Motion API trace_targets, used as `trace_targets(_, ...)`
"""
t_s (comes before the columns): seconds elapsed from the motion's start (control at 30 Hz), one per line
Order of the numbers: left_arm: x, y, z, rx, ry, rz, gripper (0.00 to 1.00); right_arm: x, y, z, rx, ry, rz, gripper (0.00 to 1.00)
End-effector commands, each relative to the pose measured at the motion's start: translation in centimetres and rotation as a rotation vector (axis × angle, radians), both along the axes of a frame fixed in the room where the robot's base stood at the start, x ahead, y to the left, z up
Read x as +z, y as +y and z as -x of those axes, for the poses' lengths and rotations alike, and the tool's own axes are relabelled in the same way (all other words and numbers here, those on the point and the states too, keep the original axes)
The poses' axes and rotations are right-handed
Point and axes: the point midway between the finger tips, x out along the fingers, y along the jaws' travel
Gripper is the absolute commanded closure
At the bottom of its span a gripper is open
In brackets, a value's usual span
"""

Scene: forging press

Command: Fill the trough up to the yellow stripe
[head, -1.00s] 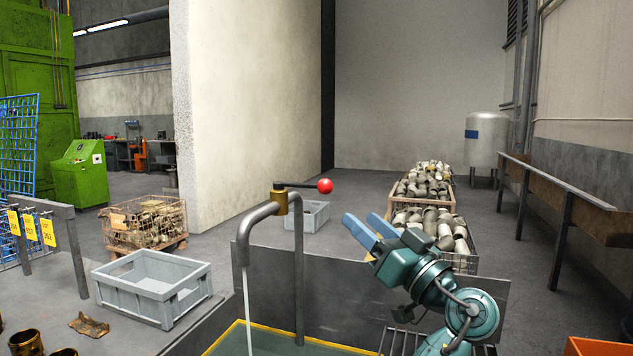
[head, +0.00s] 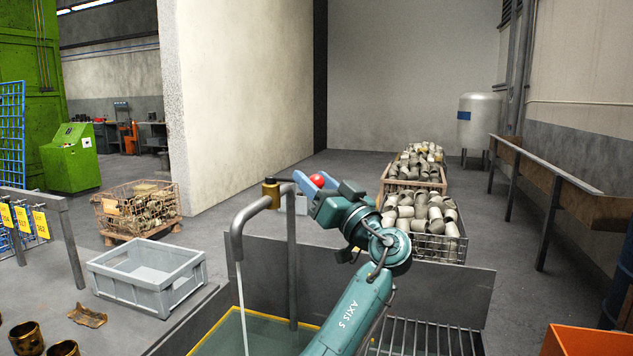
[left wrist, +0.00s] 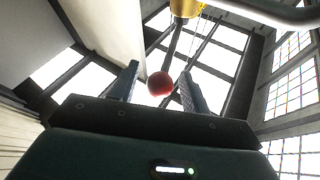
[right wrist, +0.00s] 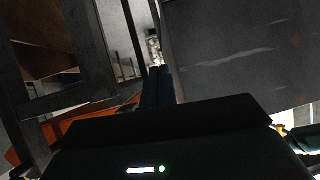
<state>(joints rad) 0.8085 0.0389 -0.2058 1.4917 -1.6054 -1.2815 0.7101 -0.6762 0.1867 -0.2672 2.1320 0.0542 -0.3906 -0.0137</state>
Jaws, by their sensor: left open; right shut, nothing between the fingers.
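The trough (head: 215,299) is a dark steel basin with greenish water (head: 265,335) in it. A yellow stripe (head: 276,316) runs along its inner wall, just above the visible water. A grey pipe tap (head: 238,228) with a brass valve (head: 270,190) pours a thin stream (head: 243,300) into it. The valve's lever ends in a red ball knob (head: 317,180). My left gripper (head: 307,181) is open, its blue fingers either side of the knob. The left wrist view shows the knob (left wrist: 160,84) between the fingertips; contact is unclear. My right gripper (right wrist: 158,72) is shut and empty.
A grey plastic crate (head: 150,285) stands left of the trough. Wire baskets of metal parts (head: 420,225) stand behind it. A slatted grate (head: 425,337) lies at right, by an orange bin (head: 590,340). A steel panel (head: 440,285) rises behind the trough.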

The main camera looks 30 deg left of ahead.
Motion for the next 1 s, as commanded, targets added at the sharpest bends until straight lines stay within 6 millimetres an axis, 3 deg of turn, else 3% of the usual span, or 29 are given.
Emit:
trace_targets(0.6, 0.0, 0.0, 0.0, 0.000, 0.000, 0.000, 1.00, 0.3, 0.0, -0.3, -0.010, -0.005, -0.008, 1.00)
trace_targets(0.87, -0.1, 0.0, 0.0, 0.003, 0.000, 0.000, 1.00, 0.1, 0.0, -0.3, -0.011, -0.007, -0.009, 1.00)
trace_targets(1.0, -0.6, 0.0, 0.0, 0.043, -0.003, 0.001, 1.00, -1.5, 0.1, -0.4, -0.014, -0.006, -0.028, 1.00)
